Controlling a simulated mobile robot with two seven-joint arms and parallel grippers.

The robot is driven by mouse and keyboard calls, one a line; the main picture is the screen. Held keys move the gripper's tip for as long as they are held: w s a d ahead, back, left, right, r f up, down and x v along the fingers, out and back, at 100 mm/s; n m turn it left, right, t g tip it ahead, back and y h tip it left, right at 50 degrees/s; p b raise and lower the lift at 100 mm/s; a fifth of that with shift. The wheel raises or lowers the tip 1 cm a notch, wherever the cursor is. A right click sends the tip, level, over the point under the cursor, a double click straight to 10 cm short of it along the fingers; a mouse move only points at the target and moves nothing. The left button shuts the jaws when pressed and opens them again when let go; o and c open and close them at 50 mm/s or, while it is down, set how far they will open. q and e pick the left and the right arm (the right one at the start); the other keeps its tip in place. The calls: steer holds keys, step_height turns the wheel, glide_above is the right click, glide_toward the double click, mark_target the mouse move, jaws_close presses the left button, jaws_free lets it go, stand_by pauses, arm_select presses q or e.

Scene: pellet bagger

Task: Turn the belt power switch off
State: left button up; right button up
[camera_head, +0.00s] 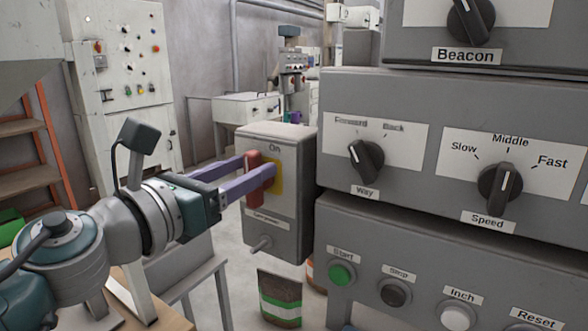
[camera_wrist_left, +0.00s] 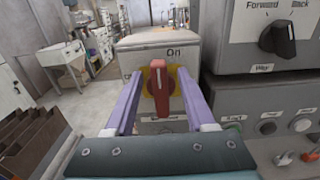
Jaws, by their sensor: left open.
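The belt power switch is a grey box (camera_head: 290,215) with a red rotary handle (camera_head: 253,192) on a yellow plate, and the handle also shows in the left wrist view (camera_wrist_left: 161,88). The handle stands upright, its upper end toward the "On" label. My left gripper (camera_head: 259,167) is open, with its purple fingers reaching to the switch face. In the left wrist view its fingers (camera_wrist_left: 158,82) lie on either side of the handle, with gaps visible. The lower label is too small to read surely. My right gripper is not in view.
Right of the switch box stands a grey control panel (camera_head: 400,208) with Way and Speed knobs and several push buttons. A small lever (camera_head: 261,243) sticks out low on the switch box. A striped bag (camera_head: 281,298) stands below it. A grey stand (camera_head: 190,275) is under my left arm.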

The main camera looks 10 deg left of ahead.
arm_select(q)
jaws_close()
steer(key=shift+f, duration=0.1)
stand_by(0.4)
steer(key=shift+f, duration=0.1)
